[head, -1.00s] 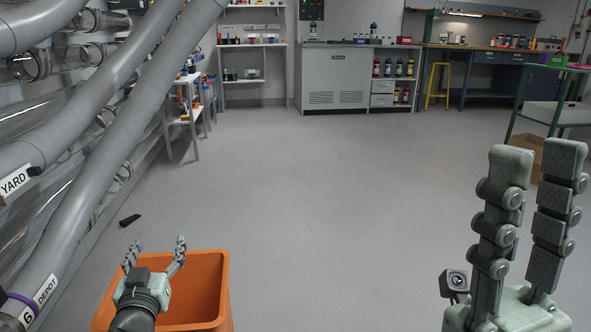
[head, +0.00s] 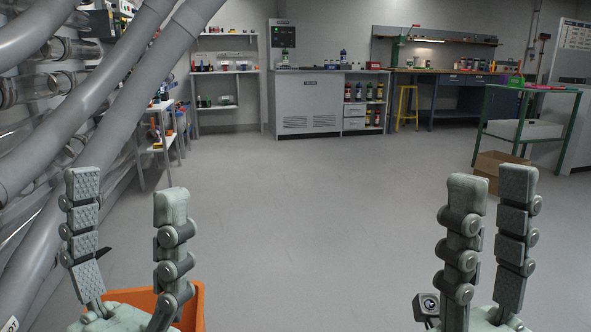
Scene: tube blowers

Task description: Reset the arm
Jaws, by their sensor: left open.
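My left gripper (head: 127,183) stands upright at the lower left of the head view. Its two fingers are well apart, with nothing between them. My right gripper (head: 493,178) stands upright at the lower right. Its fingers are apart and parallel, with the pad side of one showing and nothing between them. Both hands are raised close to the camera, at about the same height. The lower parts of both grippers are cut off by the bottom edge.
An orange bin (head: 198,305) stands behind my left gripper, partly hidden. Large grey pipes (head: 100,135) slant along the left. A cardboard box (head: 487,165) sits by a green-framed cart (head: 530,131) at the right. The grey floor (head: 300,200) between is clear.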

